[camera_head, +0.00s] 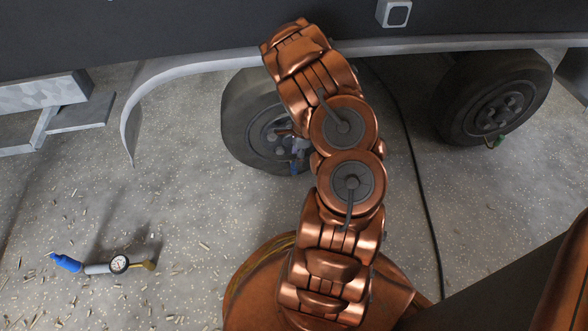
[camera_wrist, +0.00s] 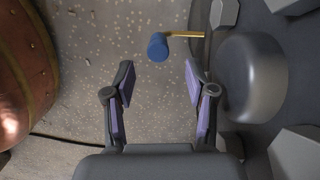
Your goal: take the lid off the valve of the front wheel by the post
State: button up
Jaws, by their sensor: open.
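A blue lid (camera_wrist: 157,47) sits on the end of a thin brass valve stem (camera_wrist: 186,34) in the wrist view. The stem reaches out from the wheel hub (camera_wrist: 252,78) at the right. My gripper (camera_wrist: 160,74) is open and empty, its purple-padded fingers on either side of the gap. The lid shows just beyond the fingertips, near the middle of the gap; I cannot tell the exact distance. In the head view, the left wheel (camera_head: 244,120) is partly covered by my copper arm. I cannot make out a post for certain.
A second wheel (camera_head: 490,98), with a green bit low on its rim (camera_head: 498,141), stands at the right. A pressure gauge (camera_head: 119,264) lies on the speckled floor. A dark cable (camera_head: 426,200) crosses the floor. A metal step (camera_head: 80,115) is at the left.

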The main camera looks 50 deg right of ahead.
jog(key=shift+w+a+f+b, duration=0.1)
jog(key=shift+a+f+b, duration=0.1)
jog(key=shift+f+b, duration=0.5)
jog(key=shift+w+a+f+b, duration=0.15)
jog(key=shift+f+b, duration=0.2)
jog(key=shift+f, duration=0.7)
jog(key=shift+w+a+f+b, duration=0.1)
jog(key=shift+a+f+b, duration=0.1)
jog(key=shift+f+b, duration=0.5)
jog(key=shift+f, duration=0.15)
jog(key=shift+c, duration=0.3)
jog(key=c, duration=0.8)
